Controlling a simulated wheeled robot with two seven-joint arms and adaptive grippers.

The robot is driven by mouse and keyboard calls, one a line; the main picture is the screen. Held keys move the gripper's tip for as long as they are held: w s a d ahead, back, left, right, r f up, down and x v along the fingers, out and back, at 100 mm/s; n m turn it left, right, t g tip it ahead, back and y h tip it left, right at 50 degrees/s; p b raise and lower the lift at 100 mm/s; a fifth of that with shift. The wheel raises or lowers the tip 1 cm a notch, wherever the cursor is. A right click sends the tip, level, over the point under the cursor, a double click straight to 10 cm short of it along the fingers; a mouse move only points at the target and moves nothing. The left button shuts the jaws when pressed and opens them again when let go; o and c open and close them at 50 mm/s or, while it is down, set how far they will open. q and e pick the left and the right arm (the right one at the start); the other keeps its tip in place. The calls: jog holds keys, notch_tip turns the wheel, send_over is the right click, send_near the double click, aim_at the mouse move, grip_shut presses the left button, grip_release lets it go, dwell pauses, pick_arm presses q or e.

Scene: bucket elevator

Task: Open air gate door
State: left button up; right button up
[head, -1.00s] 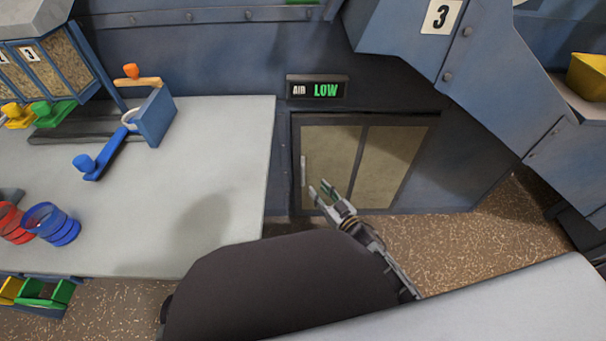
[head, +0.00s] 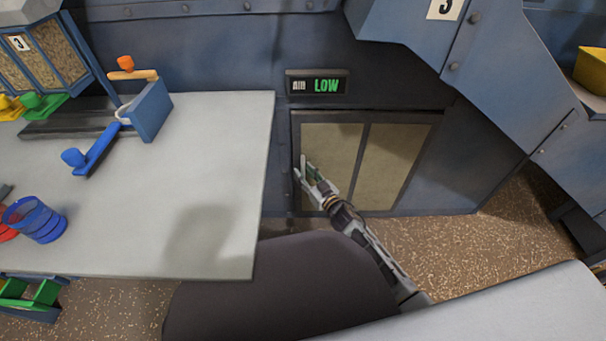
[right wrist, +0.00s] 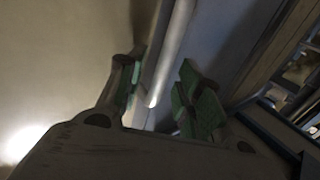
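The air gate door (head: 330,150) is a low cabinet front with tan panels in a dark frame, and it looks closed. A lit sign (head: 318,85) reading "AIR LOW" is above it. My right gripper (head: 304,170) is at the door's left edge and hides the handle in the head view. In the right wrist view, the pale bar handle (right wrist: 172,50) runs between the open fingers of my right gripper (right wrist: 160,98). I cannot tell whether the fingers touch it. My left gripper is not in view.
A pale table (head: 200,170) stands left of the door with a blue lever fixture (head: 150,110) and blue cups (head: 36,219). A blue chute (head: 490,80) slopes down at the right. Another pale surface (head: 500,310) is at the lower right.

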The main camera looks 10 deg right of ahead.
jog(key=shift+w+a, duration=0.25)
jog(key=shift+w, duration=0.35)
grip_shut()
